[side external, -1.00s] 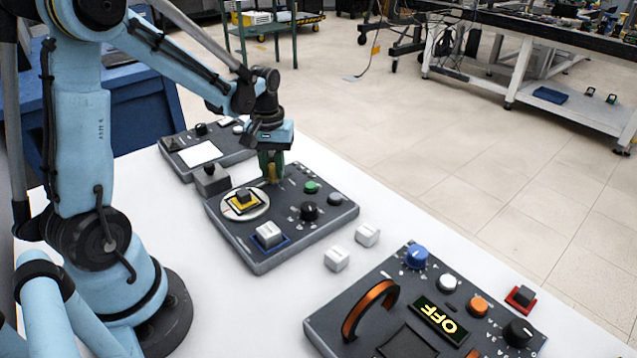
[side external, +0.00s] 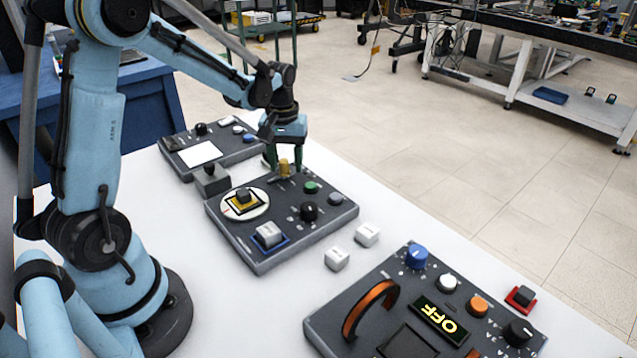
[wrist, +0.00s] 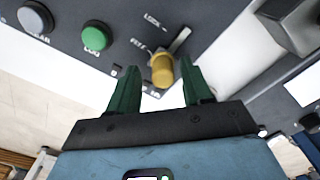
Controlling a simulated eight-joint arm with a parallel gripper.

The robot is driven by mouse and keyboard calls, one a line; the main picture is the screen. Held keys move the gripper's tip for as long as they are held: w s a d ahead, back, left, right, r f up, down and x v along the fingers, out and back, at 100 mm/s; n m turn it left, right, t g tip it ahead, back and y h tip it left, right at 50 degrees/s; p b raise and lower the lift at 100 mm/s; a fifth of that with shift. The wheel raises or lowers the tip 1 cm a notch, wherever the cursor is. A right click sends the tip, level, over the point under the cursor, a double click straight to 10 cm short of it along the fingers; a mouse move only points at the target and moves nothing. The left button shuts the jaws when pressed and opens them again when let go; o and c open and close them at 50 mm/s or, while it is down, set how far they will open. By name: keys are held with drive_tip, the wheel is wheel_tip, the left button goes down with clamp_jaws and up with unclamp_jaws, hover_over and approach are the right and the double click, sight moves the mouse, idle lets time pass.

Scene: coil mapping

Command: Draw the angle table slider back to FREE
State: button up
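The angle table slider is a yellow knob (side external: 284,166) at the far edge of the middle dark panel. The angle table (side external: 245,203), a white disc with a yellow-and-black square piece, lies on the same panel. My gripper (side external: 285,161) is open above the slider. In the wrist view its green fingertips (wrist: 160,82) are spread wide with the knob showing between them, apart from both.
Beside the slider are a green button (side external: 311,187), a black knob (side external: 309,211) and a grey button (side external: 336,198). Another panel (side external: 215,151) lies just behind. Two loose white blocks (side external: 338,258) (side external: 367,234) stand on the white table. A larger panel (side external: 330,318) lies at front right.

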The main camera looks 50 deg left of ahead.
sight(286, 160)
drive_tip(key=shift+s, duration=0.1)
wheel_tip(286, 160, up, 12)
idle(0.8)
drive_tip(key=shift+d, duration=0.1)
idle(0.4)
drive_tip(key=s+d+f+m+t, duration=0.2)
drive_tip(key=s+d+m+t, duration=0.5)
drive_tip(key=d, duration=0.7)
drive_tip(key=shift+s+f+m, duration=0.15)
drive_tip(key=shift+s+m, duration=0.85)
drive_tip(key=shift+s, duration=0.1)
